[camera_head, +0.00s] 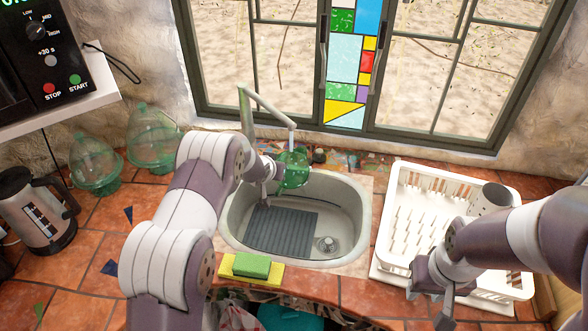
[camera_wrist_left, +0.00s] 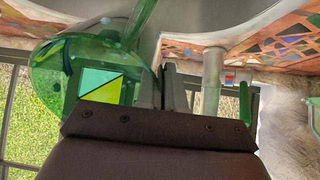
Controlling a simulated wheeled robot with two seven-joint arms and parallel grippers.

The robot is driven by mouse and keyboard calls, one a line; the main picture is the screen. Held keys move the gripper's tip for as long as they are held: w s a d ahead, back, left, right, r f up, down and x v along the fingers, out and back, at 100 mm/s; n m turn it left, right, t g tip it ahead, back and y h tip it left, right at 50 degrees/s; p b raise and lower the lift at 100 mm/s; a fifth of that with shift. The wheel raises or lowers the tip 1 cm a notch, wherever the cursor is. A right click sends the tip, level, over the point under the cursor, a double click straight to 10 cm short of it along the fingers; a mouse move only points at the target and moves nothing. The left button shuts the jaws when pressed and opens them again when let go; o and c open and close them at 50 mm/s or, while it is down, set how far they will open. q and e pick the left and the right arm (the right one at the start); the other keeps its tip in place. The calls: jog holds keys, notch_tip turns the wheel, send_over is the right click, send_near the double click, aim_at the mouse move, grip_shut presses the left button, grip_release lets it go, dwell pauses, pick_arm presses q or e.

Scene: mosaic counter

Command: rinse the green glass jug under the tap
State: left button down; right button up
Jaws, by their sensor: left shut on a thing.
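The green glass jug (camera_head: 293,172) is held over the back of the sink (camera_head: 356,215), just below the spout of the tap (camera_head: 268,104). My left gripper (camera_head: 277,172) is shut on the jug from its left side; my arm partly hides the fingers. In the left wrist view, the jug (camera_wrist_left: 48,75) fills the upper left, close to the dark gripper, with the metal tap (camera_wrist_left: 212,75) behind. I cannot make out running water. My right gripper (camera_head: 431,303) is open and empty at the counter's front, by the rack's near left corner.
A white dish rack (camera_head: 394,215) stands right of the sink, partly behind my right arm. A sponge (camera_head: 252,265) lies on the front edge. Two green glass vessels (camera_head: 94,160) (camera_head: 152,135) and a kettle (camera_head: 33,210) stand left. A window (camera_head: 258,60) is behind.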

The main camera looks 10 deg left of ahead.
pick_arm(q)
jog(key=shift+s+a+f+b, duration=0.1)
jog(key=shift+s+f+b, duration=0.05)
jog(key=shift+s+b, duration=0.4)
jog(key=shift+s+f+b, duration=0.1)
jog(key=shift+s+b, duration=0.25)
jog(key=shift+s, duration=0.35)
jog(key=s, duration=0.8)
jog(key=shift+a+r, duration=0.25)
jog(key=shift+a, duration=0.1)
jog(key=shift+p, duration=0.3)
